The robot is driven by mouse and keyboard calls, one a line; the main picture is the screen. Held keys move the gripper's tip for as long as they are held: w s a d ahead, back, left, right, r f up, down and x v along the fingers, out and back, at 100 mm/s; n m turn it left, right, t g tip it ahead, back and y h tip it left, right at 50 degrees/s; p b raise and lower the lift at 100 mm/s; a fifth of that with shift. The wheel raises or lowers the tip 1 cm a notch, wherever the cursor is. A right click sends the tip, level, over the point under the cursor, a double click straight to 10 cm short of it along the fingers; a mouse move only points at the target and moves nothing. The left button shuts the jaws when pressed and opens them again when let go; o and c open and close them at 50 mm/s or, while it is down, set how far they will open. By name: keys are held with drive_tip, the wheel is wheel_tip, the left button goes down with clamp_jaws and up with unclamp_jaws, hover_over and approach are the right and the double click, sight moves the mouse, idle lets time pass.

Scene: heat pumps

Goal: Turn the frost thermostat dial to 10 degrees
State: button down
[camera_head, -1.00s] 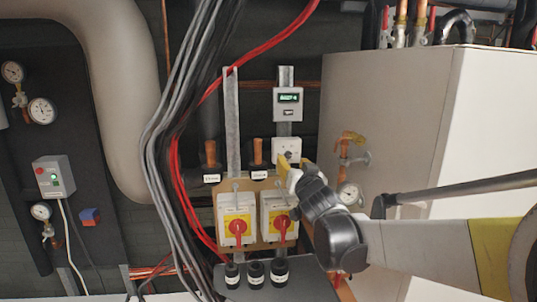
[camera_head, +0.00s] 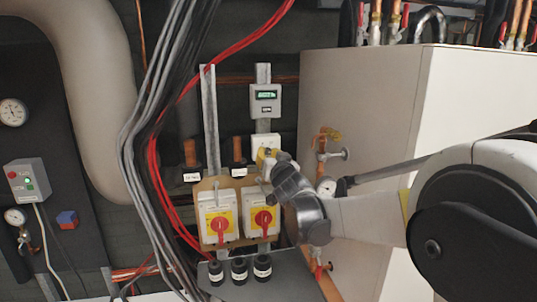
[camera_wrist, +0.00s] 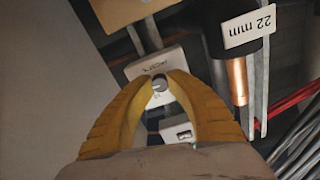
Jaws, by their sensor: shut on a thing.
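The frost thermostat is a small white box (camera_head: 265,141) on the grey rail, below a grey box with a green display. In the wrist view the white box (camera_wrist: 170,62) shows behind my fingertips, with its small grey dial (camera_wrist: 159,82) between them. My gripper (camera_wrist: 160,84) has yellow fingers closed around the dial, one on each side. In the head view my gripper (camera_head: 264,160) covers the lower part of the white box and hides the dial. The scale marks are too small to read.
Two isolator switches (camera_head: 217,222) with red handles on yellow plates sit just below my gripper. A display box (camera_head: 265,101) is above. Grey and red cables hang at the left. A large white cabinet (camera_head: 370,120) stands at the right, with a pipe and gauge before it.

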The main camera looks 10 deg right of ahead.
drive_tip(key=shift+n, duration=0.3)
drive_tip(key=shift+f+n+b, duration=0.1)
drive_tip(key=shift+n+b, duration=0.75)
drive_tip(key=shift+n, duration=0.15)
drive_tip(key=n+b, duration=0.1)
drive_tip(key=n, duration=0.2)
drive_tip(key=shift+n+b, duration=0.3)
drive_tip(key=n+b, duration=0.1)
drive_tip(key=n, duration=0.4)
drive_tip(key=shift+d+b, duration=0.1)
drive_tip(key=shift+b, duration=0.3)
drive_tip(key=shift+n, duration=0.4)
drive_tip(key=c, duration=1.2)
unclamp_jaws()
drive_tip(key=shift+w, duration=0.1)
drive_tip(key=shift+c, duration=0.2)
